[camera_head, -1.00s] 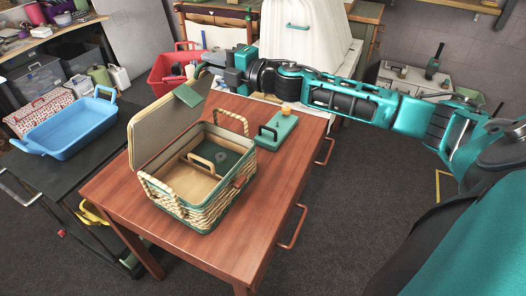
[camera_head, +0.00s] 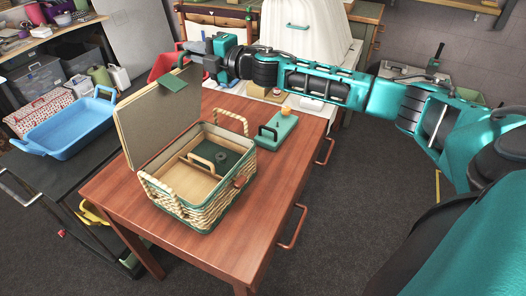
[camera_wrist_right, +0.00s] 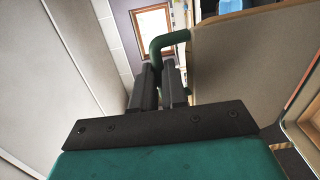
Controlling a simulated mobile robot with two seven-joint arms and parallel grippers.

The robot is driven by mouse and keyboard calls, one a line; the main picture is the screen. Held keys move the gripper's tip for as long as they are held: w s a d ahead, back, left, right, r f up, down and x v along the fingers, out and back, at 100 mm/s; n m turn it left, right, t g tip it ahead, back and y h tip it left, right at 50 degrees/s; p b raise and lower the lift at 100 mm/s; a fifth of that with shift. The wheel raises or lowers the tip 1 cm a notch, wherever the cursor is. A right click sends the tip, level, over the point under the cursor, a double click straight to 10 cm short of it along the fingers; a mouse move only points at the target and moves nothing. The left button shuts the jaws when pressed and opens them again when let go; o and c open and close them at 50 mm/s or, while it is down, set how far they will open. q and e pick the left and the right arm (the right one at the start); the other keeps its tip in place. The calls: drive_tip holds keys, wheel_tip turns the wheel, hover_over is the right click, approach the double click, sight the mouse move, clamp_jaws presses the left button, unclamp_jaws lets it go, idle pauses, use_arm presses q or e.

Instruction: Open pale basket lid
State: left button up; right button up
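The pale basket (camera_head: 205,207) is woven, with green trim and a beige lining, and sits on the reddish wooden table. My right gripper (camera_head: 207,63) is at the lid's upper far edge. In the right wrist view the fingers (camera_wrist_right: 160,85) are closed around the green lid handle (camera_wrist_right: 170,40), beside the beige lid panel (camera_wrist_right: 245,60). The handle's lower part is hidden between the fingers. My left gripper is not in view.
A wooden-handled tray and a dark green round thing (camera_head: 221,159) are inside the basket. A blue tray (camera_head: 68,129) is on the dark cart at left. The table's front right is clear.

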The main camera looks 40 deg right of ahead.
drive_tip(key=shift+o, duration=1)
drive_tip(key=b+v, duration=0.3)
drive_tip(key=v, duration=0.6)
drive_tip(key=shift+b, duration=0.3)
drive_tip(key=shift+s, duration=0.15)
